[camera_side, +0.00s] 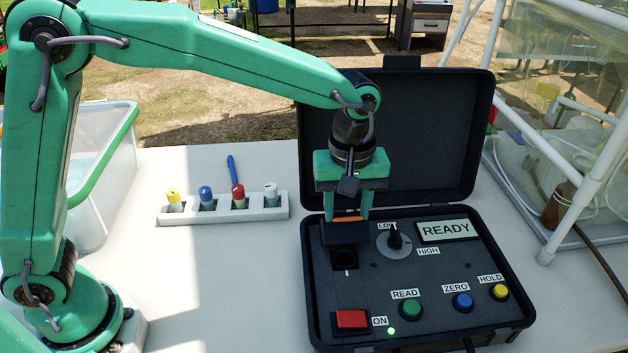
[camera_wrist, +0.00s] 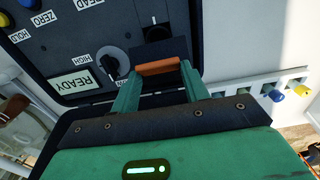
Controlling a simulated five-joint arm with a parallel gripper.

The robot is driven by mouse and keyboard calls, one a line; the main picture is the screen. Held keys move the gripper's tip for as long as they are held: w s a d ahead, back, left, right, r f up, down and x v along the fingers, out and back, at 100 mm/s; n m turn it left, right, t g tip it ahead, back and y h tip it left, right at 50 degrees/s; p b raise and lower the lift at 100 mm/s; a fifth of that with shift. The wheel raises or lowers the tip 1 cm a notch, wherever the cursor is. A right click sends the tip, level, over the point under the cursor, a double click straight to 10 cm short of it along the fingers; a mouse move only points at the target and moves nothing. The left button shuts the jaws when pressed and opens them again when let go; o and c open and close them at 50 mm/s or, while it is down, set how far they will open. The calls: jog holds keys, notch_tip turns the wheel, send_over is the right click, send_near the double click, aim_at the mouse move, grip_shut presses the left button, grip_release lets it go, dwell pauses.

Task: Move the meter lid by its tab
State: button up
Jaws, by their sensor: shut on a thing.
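My gripper (camera_side: 348,214) points down over the back left of the black meter case (camera_side: 322,300). It is shut on the orange tab (camera_side: 348,219) of the meter lid. The tab also shows between the fingers in the wrist view (camera_wrist: 158,68). The dark lid (camera_side: 344,234) appears raised behind the round sample well (camera_side: 344,257), which is uncovered. The lid also shows in the wrist view (camera_wrist: 160,51). Its exact tilt is hard to tell.
The panel has a dial (camera_side: 395,240), a READY display (camera_side: 445,230), a red switch (camera_side: 351,319) and coloured buttons. The case cover (camera_side: 430,130) stands open behind. A white rack (camera_side: 222,212) with capped vials is left. Bare table lies between.

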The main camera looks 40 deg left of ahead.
jog(key=w+a, duration=0.5)
jog(key=shift+f, duration=0.3)
jog(key=shift+w+a+f, duration=0.35)
jog(key=shift+w+a, duration=0.15)
jog(key=shift+a, duration=0.1)
jog(key=shift+c, duration=0.2)
jog(key=o, duration=1.4)
jog(key=shift+r, duration=0.1)
jog(key=shift+o, duration=0.2)
jog(key=shift+d, duration=0.1)
notch_tip(320, 180, up, 8)
